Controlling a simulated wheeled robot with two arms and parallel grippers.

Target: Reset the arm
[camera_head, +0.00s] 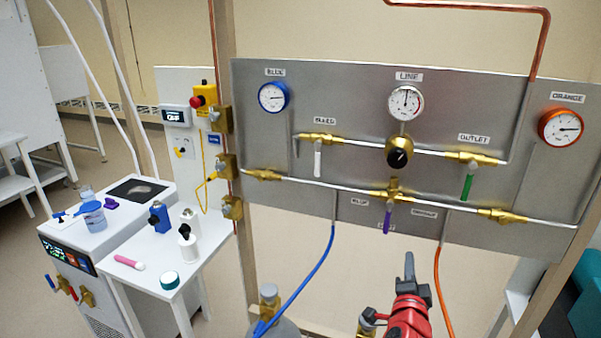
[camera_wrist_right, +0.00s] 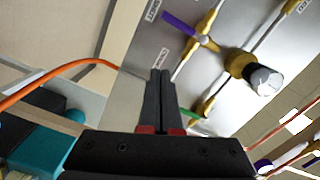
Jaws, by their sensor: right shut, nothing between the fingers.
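My right gripper (camera_head: 409,265) is low in front of the grey gas panel (camera_head: 340,90) in the head view. Its red arm comes up from the bottom edge. In the right wrist view the two dark fingers (camera_wrist_right: 160,75) are together with nothing between them. The purple-handled valve (camera_head: 387,218) is above and left of the fingertips in the head view. It also shows in the right wrist view (camera_wrist_right: 179,23). The green outlet handle (camera_head: 467,187) hangs up and to the right. My left gripper is not in view.
A blue hose (camera_head: 318,268) and an orange hose (camera_head: 439,290) hang below the panel, the orange one close beside my right arm. A brass cylinder valve (camera_head: 368,322) is at the arm's left. A white side table (camera_head: 205,245) holding small bottles stands at left.

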